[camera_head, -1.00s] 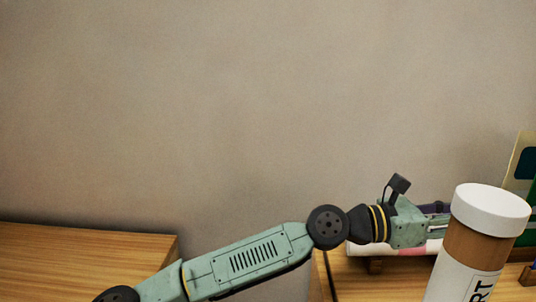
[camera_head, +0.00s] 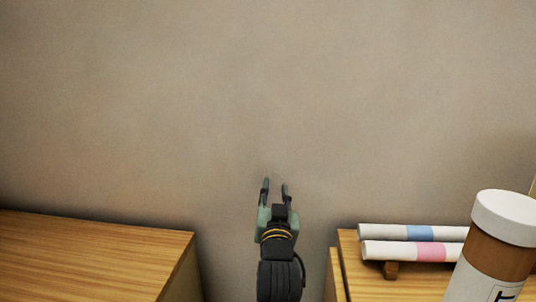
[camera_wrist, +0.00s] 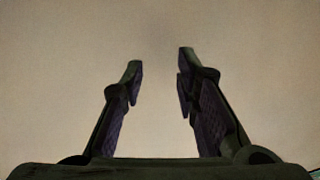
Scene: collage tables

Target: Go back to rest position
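My gripper (camera_head: 274,186) is in the middle of the head view, in the gap between two wooden tables, pointing toward the wall. Its two fingers are spread apart with nothing between them. In the wrist view my gripper (camera_wrist: 160,62) also shows open and empty, with only plain wall beyond the fingers.
A wooden table (camera_head: 90,262) stands at the left. Another wooden table (camera_head: 349,262) at the right holds two rolls, one with a blue band (camera_head: 420,233) and one with a pink band (camera_head: 430,251). A brown jar with a white lid (camera_head: 505,217) stands nearer at lower right.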

